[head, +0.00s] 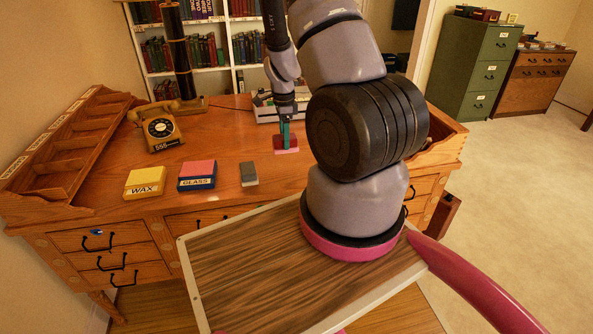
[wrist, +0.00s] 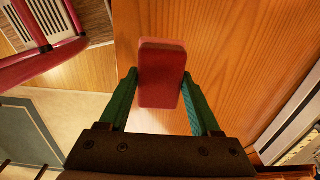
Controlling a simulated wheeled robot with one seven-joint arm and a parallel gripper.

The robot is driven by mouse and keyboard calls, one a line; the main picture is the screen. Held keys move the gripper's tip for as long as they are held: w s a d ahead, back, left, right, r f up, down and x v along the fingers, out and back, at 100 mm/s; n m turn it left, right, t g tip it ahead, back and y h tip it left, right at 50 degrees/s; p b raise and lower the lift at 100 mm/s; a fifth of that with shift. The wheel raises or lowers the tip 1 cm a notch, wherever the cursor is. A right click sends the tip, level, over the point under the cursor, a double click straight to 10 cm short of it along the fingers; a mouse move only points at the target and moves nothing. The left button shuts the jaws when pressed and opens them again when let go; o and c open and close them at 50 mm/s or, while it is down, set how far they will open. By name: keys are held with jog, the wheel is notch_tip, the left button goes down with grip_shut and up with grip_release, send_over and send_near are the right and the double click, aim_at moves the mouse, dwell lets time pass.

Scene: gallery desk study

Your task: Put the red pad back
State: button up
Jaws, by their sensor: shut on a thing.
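The red pad (head: 281,142) is a small block with rounded corners. My gripper (head: 286,131) is shut on it, with the pad between its teal fingers, over the desk top right of the grey block. In the wrist view the red pad (wrist: 162,75) shows between the two green fingertips of my gripper (wrist: 162,82). A pale pink patch (head: 287,152) lies on the desk just below the pad. I cannot tell whether the pad touches it. A blue holder (head: 197,184) labelled GLASS has a pinkish-red top. A yellow holder (head: 144,190) labelled WAX stands left of it.
A dark grey block (head: 249,174) stands right of the blue holder. A telephone (head: 160,128) is at the back left, near wooden pigeonholes (head: 62,144). A pale tray (head: 266,114) stands behind my gripper. The desk top (head: 222,146) is clear between the telephone and my gripper.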

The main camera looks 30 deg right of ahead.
notch_tip(320, 180, down, 6)
jog(key=shift+s+d+r, duration=0.1)
jog(key=shift+d+r, duration=0.05)
jog(key=shift+f, duration=2.05)
jog(key=o, duration=1.2)
